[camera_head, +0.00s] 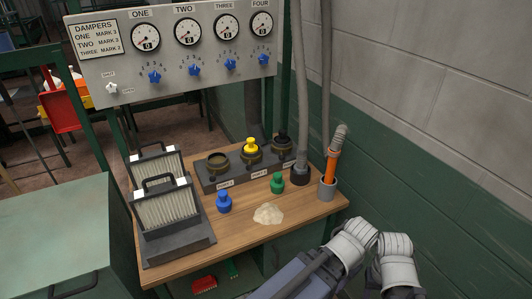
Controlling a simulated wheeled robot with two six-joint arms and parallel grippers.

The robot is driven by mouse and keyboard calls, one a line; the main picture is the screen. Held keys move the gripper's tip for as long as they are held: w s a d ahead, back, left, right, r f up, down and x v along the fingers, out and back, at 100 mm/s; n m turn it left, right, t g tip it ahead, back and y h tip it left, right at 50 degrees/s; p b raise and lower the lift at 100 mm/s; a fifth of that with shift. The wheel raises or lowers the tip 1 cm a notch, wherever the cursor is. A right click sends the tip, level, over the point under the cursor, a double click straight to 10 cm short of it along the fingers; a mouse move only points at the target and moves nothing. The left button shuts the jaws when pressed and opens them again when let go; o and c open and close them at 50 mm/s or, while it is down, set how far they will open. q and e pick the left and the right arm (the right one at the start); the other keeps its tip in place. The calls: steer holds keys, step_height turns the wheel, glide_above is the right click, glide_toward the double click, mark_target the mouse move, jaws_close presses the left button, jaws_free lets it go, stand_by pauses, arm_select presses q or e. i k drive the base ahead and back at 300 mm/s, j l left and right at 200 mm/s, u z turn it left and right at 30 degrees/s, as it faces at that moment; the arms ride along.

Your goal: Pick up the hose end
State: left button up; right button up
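A grey hose (299,80) hangs down to the right end of the wooden bench and meets a black collar (300,175) there. A second grey hose (327,60) hangs beside it, close to the wall. An orange tube (332,163) with a grey ribbed elbow (340,135) on top stands slightly tilted in a grey cup (327,189) at the bench's right corner. I cannot tell for certain which of these is the hose end. My arm links show at the bottom right, just off the bench corner. Neither gripper's fingertips can be seen.
The bench (240,228) holds two filter panels (165,205) in a dark stand, a socket block (240,165), a blue plug (224,201), a green plug (277,183) and a pale powder heap (268,214). A gauge panel (180,50) stands behind; a wall (430,140) closes the right.

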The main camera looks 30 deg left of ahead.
mark_target(300, 167)
steer(key=i+u, duration=0.5)
steer(key=i+l+u, duration=0.2)
steer(key=u, duration=0.3)
steer(key=i+l+u, duration=0.35)
steer(key=u, duration=0.15)
